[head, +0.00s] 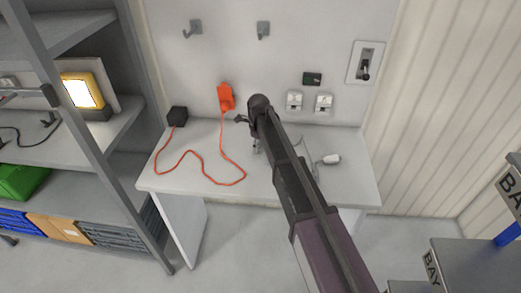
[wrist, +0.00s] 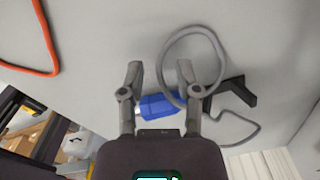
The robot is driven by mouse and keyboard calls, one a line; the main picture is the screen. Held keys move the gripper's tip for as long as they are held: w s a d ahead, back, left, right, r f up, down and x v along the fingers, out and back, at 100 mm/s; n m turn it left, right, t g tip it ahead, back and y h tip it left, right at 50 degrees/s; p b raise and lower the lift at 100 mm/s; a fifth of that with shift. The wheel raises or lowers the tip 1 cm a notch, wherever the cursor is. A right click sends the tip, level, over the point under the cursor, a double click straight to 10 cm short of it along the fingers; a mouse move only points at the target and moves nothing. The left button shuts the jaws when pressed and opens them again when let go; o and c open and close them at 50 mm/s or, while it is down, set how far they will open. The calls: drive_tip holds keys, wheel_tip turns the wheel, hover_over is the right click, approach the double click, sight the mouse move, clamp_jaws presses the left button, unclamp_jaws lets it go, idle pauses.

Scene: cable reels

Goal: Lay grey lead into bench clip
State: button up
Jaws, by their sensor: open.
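My gripper (wrist: 160,74) is open in the wrist view, its two fingers spread apart. A blue block-like piece (wrist: 158,106) shows between the fingers; I cannot tell whether they touch it. The grey lead (wrist: 220,52) makes a loop beside and behind the right finger, then a thin tail runs off to the right. A black angular bracket (wrist: 240,92), possibly the bench clip, lies right of the right finger, beside the lead. In the head view my arm hides much of the bench middle; a piece of grey lead (head: 313,168) shows right of it, near a white piece (head: 329,159).
An orange cable (head: 203,158) curves over the left of the bench (head: 160,184), between a black box (head: 177,116) and an orange wall plug (head: 226,97). Shelving (head: 95,150) stands left. Wall hooks, white sockets (head: 294,101) and a switch (head: 367,63) are behind the bench.

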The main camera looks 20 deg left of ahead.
drive_tip(key=shift+f+b, duration=0.85)
drive_tip(key=shift+f, duration=0.1)
clamp_jaws()
drive_tip(key=shift+r, duration=0.15)
drive_tip(key=shift+r+p, duration=2.95)
drive_tip(key=shift+p, duration=0.15)
drive_tip(key=shift+w+d+f+n+b, duration=0.35)
drive_tip(key=shift+w+d, duration=0.85)
drive_tip(key=shift+d, duration=0.35)
drive_tip(key=shift+w+d+f+n+b, duration=0.4)
drive_tip(key=shift+w+d, duration=0.85)
drive_tip(key=shift+d, duration=0.25)
drive_tip(key=shift+w+d+f+n+b, duration=0.35)
drive_tip(key=shift+w+d, duration=0.85)
drive_tip(key=shift+d, duration=0.35)
drive_tip(key=shift+f+n, duration=0.1)
drive_tip(key=shift+n, duration=1.1)
